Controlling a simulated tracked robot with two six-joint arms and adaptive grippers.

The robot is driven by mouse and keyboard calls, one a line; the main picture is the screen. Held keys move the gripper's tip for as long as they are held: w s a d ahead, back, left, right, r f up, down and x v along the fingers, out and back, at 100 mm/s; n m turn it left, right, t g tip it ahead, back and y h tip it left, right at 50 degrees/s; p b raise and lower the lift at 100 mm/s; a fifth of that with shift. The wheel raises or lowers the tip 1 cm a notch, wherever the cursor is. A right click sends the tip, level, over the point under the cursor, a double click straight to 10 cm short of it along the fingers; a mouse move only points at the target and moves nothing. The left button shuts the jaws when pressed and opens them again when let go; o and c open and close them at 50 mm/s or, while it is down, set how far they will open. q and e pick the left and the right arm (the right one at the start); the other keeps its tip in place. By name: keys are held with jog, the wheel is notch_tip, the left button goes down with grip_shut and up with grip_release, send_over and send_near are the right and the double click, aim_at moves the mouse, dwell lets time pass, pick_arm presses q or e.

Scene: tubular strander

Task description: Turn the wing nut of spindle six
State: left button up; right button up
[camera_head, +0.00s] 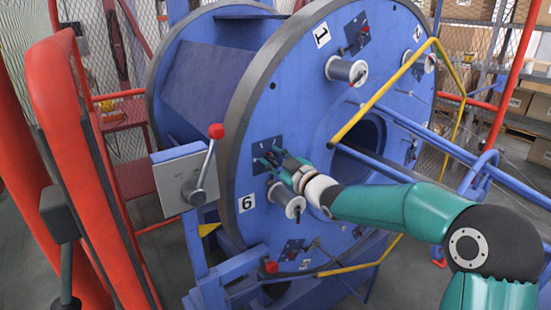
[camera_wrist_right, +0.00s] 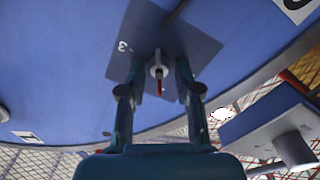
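The large blue disc (camera_head: 300,120) carries a white label "6" (camera_head: 247,203) at its lower left. A dark plate (camera_head: 262,146) sits just above that label, and a spool (camera_head: 290,201) sits to its right. My right gripper (camera_head: 268,160) reaches in from the right in front of this plate. In the right wrist view, a small grey ringed fitting with a red tip, apparently the wing nut (camera_wrist_right: 158,71), stands on the plate (camera_wrist_right: 195,45). The open fingers of my right gripper (camera_wrist_right: 158,68) are on either side of it, with visible gaps. My left gripper is not in view.
A grey box with a red-knobbed lever (camera_head: 203,175) stands left of the disc. Yellow bars (camera_head: 385,88) and blue rails (camera_head: 440,145) cross to the right. A red guard frame (camera_head: 85,150) stands at the left.

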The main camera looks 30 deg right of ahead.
grip_shut()
jog(key=shift+d, duration=0.1)
